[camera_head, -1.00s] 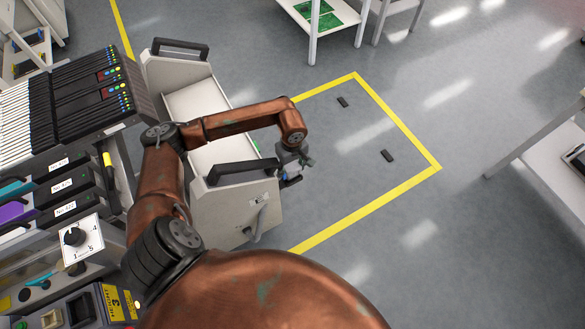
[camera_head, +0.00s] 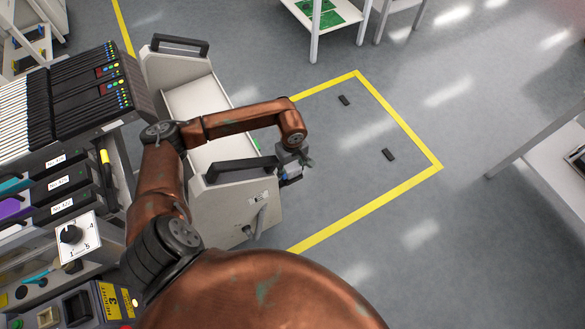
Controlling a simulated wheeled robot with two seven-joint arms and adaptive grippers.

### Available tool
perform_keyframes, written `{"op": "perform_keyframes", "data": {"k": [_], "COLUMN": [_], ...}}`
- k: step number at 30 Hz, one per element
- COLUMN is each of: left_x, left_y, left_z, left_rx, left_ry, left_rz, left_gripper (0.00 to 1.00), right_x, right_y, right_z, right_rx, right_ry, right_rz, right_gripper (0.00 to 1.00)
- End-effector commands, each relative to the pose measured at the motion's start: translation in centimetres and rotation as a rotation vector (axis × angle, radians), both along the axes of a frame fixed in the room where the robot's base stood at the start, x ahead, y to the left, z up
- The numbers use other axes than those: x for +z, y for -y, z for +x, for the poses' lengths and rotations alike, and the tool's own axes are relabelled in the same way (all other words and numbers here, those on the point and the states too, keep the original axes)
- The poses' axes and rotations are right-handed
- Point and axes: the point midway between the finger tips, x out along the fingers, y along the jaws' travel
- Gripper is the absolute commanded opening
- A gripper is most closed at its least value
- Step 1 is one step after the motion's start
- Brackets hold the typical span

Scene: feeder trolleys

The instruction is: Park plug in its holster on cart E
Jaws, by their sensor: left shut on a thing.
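My left gripper (camera_head: 293,170) is small in the picture, at the end of my copper-coloured arm, just right of the black front handle of a pale cart (camera_head: 228,208). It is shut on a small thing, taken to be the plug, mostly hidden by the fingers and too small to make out. The cart has a small label (camera_head: 258,196) on its near end panel and a grey lever-like part (camera_head: 261,219) below it. I cannot tell whether that part is the holster, nor read the cart's letter. My right gripper is not in view.
A rack of black feeder modules (camera_head: 85,95) stands left of the cart, above a panel with a rotary knob (camera_head: 72,236). Yellow tape (camera_head: 400,128) marks a floor bay with two small dark blocks (camera_head: 388,154). The floor right of the cart is otherwise clear. A white table (camera_head: 540,145) stands far right.

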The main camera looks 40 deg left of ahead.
Motion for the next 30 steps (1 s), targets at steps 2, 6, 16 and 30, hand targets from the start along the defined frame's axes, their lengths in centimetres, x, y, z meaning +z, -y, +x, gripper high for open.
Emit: {"op": "perform_keyframes", "data": {"k": [2,6,16,30], "left_x": [-0.1,-0.3,-0.3,1.4], "left_y": [0.0,0.0,0.0,0.0], "left_z": [0.0,0.0,0.0,0.0], "left_rx": [0.0,0.0,0.0,0.0], "left_ry": [0.001,0.001,0.001,0.003], "left_rz": [0.0,0.0,0.0,-0.001], "left_gripper": [0.06,0.06,0.68,0.68], "right_x": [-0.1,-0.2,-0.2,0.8], "right_y": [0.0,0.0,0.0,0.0], "right_z": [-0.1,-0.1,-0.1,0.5], "right_rx": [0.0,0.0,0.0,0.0], "right_ry": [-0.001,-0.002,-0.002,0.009], "right_rz": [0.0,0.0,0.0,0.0], "right_gripper": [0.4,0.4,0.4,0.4]}}
